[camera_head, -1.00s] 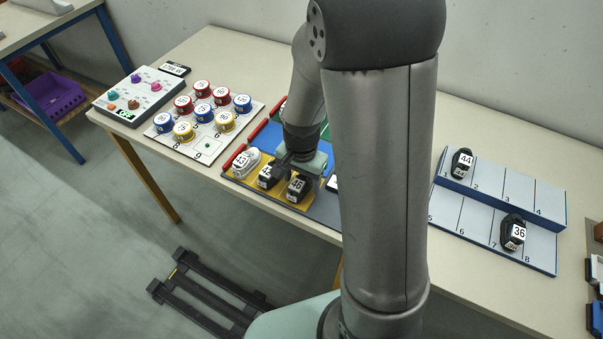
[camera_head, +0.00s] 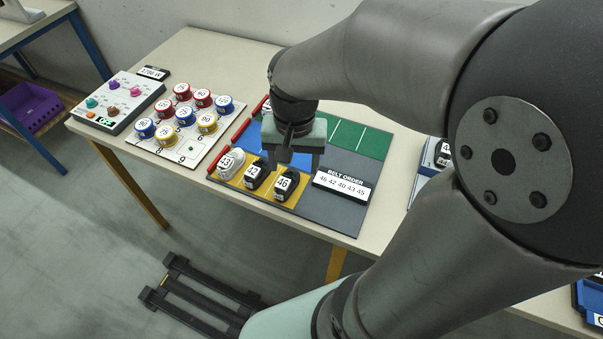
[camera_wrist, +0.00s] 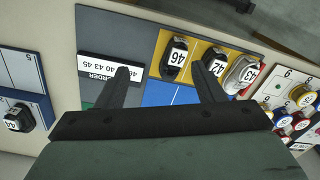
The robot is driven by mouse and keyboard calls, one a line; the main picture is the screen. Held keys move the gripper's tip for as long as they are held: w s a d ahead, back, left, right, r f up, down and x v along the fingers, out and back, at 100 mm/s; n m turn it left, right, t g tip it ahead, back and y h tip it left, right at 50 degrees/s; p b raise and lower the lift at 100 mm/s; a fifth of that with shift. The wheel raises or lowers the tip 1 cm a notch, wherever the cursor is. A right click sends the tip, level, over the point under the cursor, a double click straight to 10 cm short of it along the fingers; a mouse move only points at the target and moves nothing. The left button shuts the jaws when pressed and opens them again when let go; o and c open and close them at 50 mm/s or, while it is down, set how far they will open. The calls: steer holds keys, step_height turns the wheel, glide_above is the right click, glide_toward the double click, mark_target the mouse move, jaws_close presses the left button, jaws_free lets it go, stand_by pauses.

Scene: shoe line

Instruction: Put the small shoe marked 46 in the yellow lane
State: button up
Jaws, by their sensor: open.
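The small black shoe marked 46 (camera_head: 284,184) stands in the yellow lane (camera_head: 235,182), at its right end. The shoe also shows in the wrist view (camera_wrist: 175,57), inside the yellow strip. A black shoe marked 42 (camera_head: 256,174) and a white shoe marked 43 (camera_head: 230,163) stand to its left in the same lane. My gripper (camera_head: 288,162) is above the board, just behind the shoes. In the wrist view its two fingers (camera_wrist: 165,82) are spread apart with nothing between them, and shoe 46 lies beyond the fingertips, apart from them.
A belt order sign (camera_head: 343,185) lies right of shoe 46. The green lane (camera_head: 350,138) and blue lane (camera_wrist: 165,94) are behind the yellow one. Numbered reels (camera_head: 185,115) and a control box (camera_head: 118,103) stand left. A rack with a black shoe (camera_wrist: 18,118) is on the other side.

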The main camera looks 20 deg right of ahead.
steer(key=s+n, duration=0.5)
steer(key=s, duration=0.3)
steer(key=shift+s, duration=0.3)
steer(key=shift+a+f, duration=0.1)
steer(key=shift+f, duration=0.05)
